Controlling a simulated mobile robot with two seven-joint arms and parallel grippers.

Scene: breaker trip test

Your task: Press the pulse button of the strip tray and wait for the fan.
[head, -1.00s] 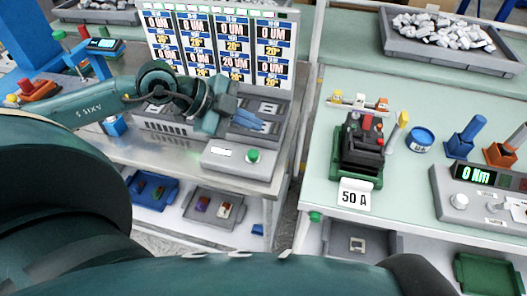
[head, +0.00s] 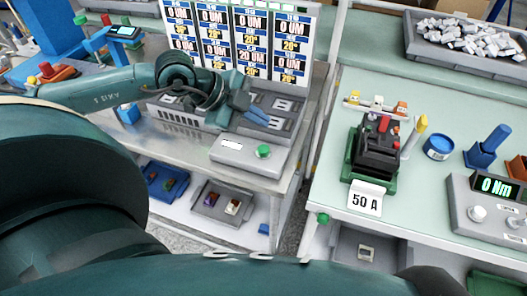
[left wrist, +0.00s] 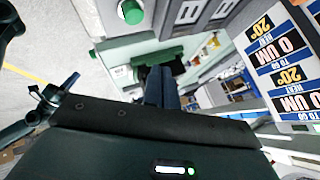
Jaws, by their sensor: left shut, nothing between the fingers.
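A grey box (head: 232,150) with a small white label and a green round button (head: 263,151) sits at the front edge of the left bench. The green button also shows at the top of the left wrist view (left wrist: 131,12). My left gripper (head: 258,116) has blue fingers, shut and empty, over the grey tray unit (head: 284,106) behind the button. The fingers are behind the button and apart from it; their exact height is unclear. In the left wrist view the fingers (left wrist: 162,82) are together. No fan can be made out. My right gripper is not in view.
A display board (head: 240,45) with several readouts stands behind the tray unit. On the right bench are a black breaker (head: 378,145) in a green holder, a "50 A" card (head: 365,198), a blue tin (head: 438,146) and a torque box (head: 480,205). A gap separates the benches.

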